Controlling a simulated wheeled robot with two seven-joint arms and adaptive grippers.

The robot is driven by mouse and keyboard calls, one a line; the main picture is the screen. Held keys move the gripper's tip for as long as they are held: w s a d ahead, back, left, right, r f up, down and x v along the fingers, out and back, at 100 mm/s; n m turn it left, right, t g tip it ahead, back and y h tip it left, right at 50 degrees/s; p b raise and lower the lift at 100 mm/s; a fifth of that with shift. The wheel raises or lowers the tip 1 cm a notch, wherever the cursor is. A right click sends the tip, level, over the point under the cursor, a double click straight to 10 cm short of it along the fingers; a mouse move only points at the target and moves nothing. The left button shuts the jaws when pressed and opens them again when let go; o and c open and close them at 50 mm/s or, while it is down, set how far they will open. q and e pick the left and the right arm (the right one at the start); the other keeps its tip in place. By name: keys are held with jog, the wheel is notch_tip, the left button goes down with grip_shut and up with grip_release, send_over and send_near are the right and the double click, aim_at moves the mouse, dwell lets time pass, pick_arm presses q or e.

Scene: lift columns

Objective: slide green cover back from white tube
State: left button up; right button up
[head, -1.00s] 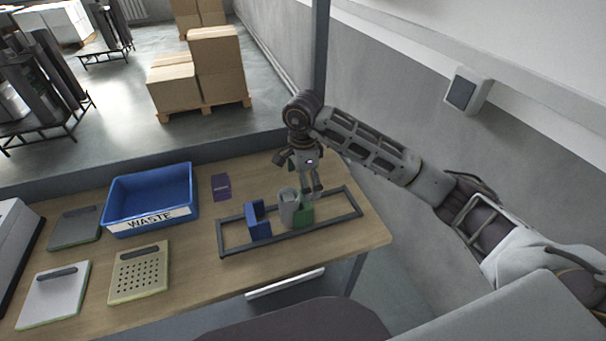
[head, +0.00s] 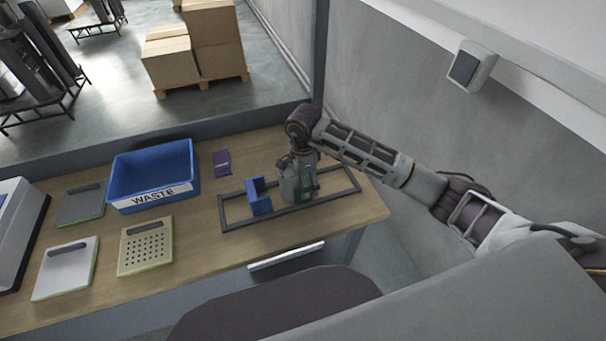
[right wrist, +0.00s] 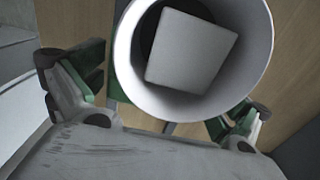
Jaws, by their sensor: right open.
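The white tube (head: 288,188) stands in a dark rectangular frame (head: 235,222) on the table, partly hidden by my right gripper (head: 300,176). A green part, seemingly the green cover (head: 310,184), shows at the tube's right side, mostly hidden. In the right wrist view I look down into the tube's round mouth (right wrist: 257,50), with a pale square-ended piece (right wrist: 190,50) inside. My right gripper's fingers (right wrist: 165,105) are spread open on the tube's two sides, with green on both. I cannot tell whether they touch the tube or cover. My left gripper is not in view.
A blue block (head: 258,198) stands in the frame left of the tube. The wall rises beyond the table's right end.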

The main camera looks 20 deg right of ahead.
jog(key=shift+f, duration=0.1)
jog(key=c, duration=1.1)
jog(key=shift+d, duration=0.15)
